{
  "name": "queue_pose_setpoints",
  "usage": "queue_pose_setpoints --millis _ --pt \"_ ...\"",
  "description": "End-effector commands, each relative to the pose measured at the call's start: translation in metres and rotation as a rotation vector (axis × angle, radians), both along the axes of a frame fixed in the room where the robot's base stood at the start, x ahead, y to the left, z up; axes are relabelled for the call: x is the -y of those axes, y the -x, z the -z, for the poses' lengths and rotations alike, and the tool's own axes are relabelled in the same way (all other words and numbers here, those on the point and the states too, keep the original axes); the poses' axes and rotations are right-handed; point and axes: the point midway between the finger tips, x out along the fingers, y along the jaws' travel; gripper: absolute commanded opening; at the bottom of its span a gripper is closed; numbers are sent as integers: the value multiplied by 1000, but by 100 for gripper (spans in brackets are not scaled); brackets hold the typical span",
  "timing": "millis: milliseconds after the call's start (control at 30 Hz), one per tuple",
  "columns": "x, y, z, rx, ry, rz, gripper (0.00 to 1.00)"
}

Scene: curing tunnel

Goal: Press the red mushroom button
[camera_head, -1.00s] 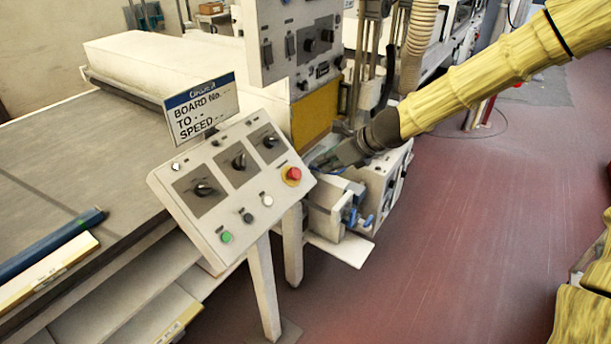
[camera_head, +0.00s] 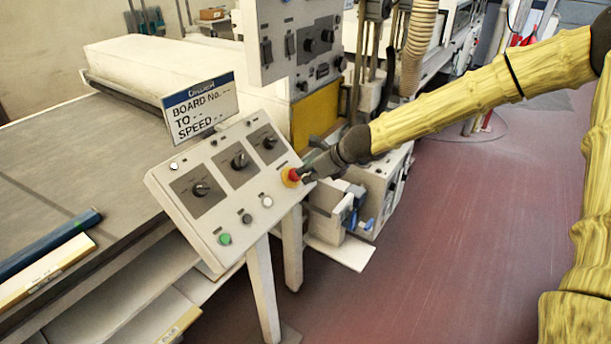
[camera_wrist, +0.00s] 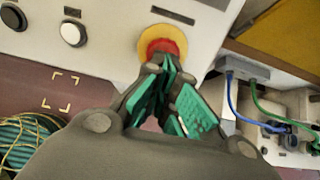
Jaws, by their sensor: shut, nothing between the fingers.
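The red mushroom button (camera_head: 291,175) sits in a yellow ring at the right end of the sloped white control panel (camera_head: 206,237). In the wrist view the red button (camera_wrist: 160,46) and its yellow ring are at top centre, with the lower part of the button hidden by my fingers. My gripper (camera_head: 304,175) is shut and empty, with its tips at the button's right side. In the wrist view the fingertips (camera_wrist: 170,66) overlap the button's lower edge; I cannot tell whether they touch it.
The panel also carries a green button (camera_head: 225,239), a black button (camera_head: 246,218), a white button (camera_head: 267,201) and three rotary knobs. A sign (camera_head: 199,108) stands behind it. White boxes with blue parts (camera_head: 335,215) lie below my gripper. The red floor to the right is clear.

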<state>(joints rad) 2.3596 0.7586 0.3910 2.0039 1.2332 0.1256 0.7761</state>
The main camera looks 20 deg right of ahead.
Motion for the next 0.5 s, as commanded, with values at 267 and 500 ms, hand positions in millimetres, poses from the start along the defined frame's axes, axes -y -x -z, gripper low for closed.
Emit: queue_pose_setpoints --millis 267,500 --pt "-2 -3 4 0 0 0 0" --pt "-2 -3 4 0 0 0 0"
